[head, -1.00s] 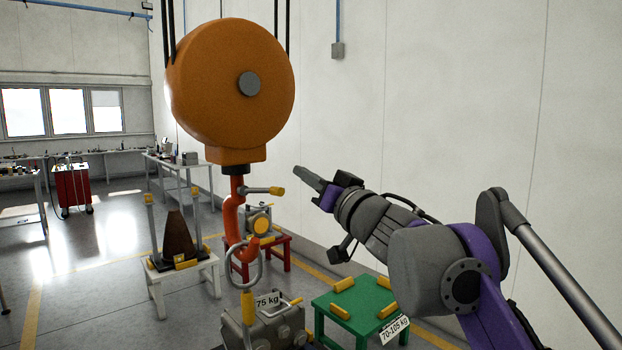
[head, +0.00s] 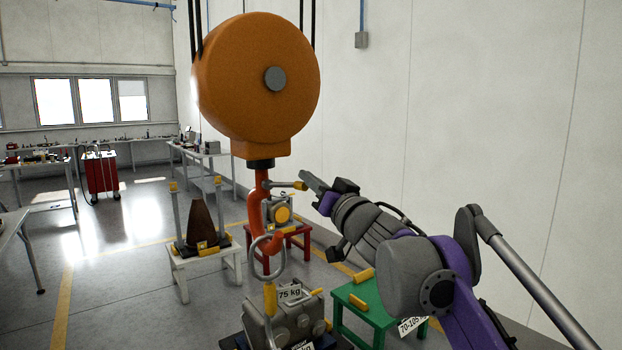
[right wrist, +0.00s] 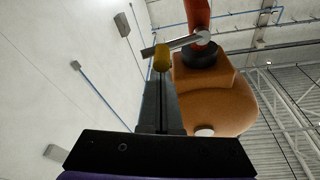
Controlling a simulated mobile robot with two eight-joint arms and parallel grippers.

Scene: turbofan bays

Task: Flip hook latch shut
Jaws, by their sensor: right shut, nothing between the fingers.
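A red-orange hook (head: 257,215) hangs below a round orange balancer (head: 258,85). Its latch (head: 284,185) is a grey lever with a yellow tip, sticking out to the right from the hook's shank. A metal ring (head: 266,262) hangs at the hook's bowl. My right gripper (head: 308,179) is shut and empty, with its fingertips at the latch's yellow tip. In the right wrist view the yellow tip (right wrist: 161,58) appears right at the end of the fingers (right wrist: 161,95); I cannot tell whether they touch. My left gripper is not in view.
A grey block labelled 75 kg (head: 284,318) sits below the ring. A green stand (head: 366,312), a red stand (head: 290,240) and a white stand (head: 200,262) stand around it. The wall (head: 480,110) is behind my right arm.

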